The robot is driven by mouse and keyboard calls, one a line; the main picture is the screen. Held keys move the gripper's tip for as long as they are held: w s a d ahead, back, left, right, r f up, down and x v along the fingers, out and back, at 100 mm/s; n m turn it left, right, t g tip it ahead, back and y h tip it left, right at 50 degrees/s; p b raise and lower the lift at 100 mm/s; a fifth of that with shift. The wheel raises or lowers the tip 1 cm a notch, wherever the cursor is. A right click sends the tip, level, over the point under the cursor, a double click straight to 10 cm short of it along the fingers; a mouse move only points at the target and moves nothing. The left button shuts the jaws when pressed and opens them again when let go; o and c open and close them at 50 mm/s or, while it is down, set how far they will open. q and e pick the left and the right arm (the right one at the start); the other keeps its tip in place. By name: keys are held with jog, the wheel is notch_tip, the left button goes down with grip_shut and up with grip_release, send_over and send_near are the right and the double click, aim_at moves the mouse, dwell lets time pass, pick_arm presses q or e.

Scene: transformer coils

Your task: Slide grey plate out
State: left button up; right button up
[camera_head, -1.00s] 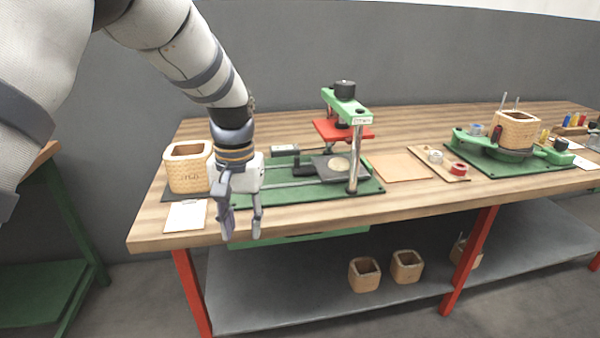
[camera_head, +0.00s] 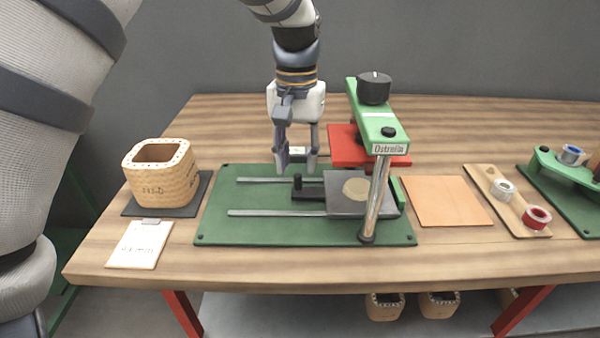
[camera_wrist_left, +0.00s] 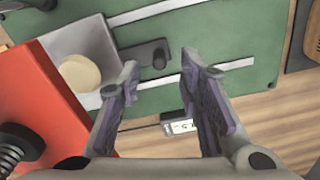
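The grey plate (camera_head: 345,208) lies on the rails of the green press base (camera_head: 260,226), partly beneath the press head, with a round tan disc (camera_head: 356,188) on it. A black handle with an upright knob (camera_head: 298,184) sticks out from its left side. My left gripper (camera_head: 297,170) is open and empty, pointing down, behind the handle in the head view. In the left wrist view the grey plate (camera_wrist_left: 75,42) and its handle (camera_wrist_left: 146,54) show beyond the open fingers (camera_wrist_left: 160,105). My right gripper is not in view.
The green press arm with red plate (camera_head: 347,147) and metal post (camera_head: 375,200) stands over the plate's right side. A woven coil box (camera_head: 165,184) and clipboard (camera_head: 139,245) are at left. The left part of the rails is clear.

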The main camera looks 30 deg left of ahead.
aim_at(298, 174)
pick_arm(q)
jog(key=shift+w+f, duration=0.1)
jog(key=shift+f, duration=2.15)
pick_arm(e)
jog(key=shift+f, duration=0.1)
pick_arm(q)
grip_shut()
